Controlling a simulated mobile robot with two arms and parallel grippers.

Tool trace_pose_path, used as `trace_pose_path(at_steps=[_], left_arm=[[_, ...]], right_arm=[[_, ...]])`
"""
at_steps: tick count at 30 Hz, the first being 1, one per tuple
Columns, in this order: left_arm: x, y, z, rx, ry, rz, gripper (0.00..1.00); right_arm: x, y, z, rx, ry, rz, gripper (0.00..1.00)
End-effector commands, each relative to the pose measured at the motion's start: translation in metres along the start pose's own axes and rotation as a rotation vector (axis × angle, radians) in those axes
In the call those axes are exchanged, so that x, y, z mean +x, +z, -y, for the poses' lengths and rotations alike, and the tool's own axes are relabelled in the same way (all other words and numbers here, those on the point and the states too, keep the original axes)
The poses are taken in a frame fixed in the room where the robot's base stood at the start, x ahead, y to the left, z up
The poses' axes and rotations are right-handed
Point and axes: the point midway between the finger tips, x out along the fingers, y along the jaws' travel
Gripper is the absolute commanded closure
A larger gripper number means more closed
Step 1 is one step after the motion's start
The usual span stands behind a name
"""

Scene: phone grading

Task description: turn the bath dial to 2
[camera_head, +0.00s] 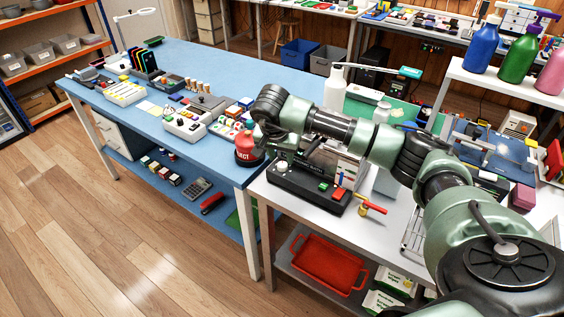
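My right arm reaches in from the lower right, and my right gripper (282,163) points down at the left end of a black box-shaped device (312,187) on the white bench. The gripper is small and dark against the device, so I cannot tell whether its fingers are open or shut, or whether they touch anything. The device has a red part and small controls on its front and top. I cannot make out a bath dial or its numbers for certain. My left gripper is not in view.
A red container (246,150) stands close left of the gripper on the blue bench (215,75). A red-and-yellow tool (371,205) lies at the bench's front. A white bottle (335,90) stands behind my arm. A red tray (328,264) is on the shelf below.

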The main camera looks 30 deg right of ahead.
Motion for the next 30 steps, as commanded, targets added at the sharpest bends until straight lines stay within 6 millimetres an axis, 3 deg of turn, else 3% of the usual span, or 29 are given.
trace_pose_path(at_steps=[9, 19, 20, 24, 30], left_arm=[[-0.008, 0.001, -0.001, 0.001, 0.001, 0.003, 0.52], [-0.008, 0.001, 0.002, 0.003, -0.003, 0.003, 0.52], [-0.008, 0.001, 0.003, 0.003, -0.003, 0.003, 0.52], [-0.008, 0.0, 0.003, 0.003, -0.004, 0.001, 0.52], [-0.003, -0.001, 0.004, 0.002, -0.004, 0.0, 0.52]], right_arm=[[0.043, 0.001, 0.001, 0.001, 0.0, 0.003, 0.63], [0.049, 0.001, 0.001, 0.001, -0.002, 0.001, 0.63], [0.049, 0.001, 0.001, 0.001, -0.002, 0.001, 0.65], [0.049, 0.001, 0.001, 0.001, -0.002, 0.001, 1.0], [0.05, 0.001, 0.002, 0.053, 0.019, 0.0, 1.0]])
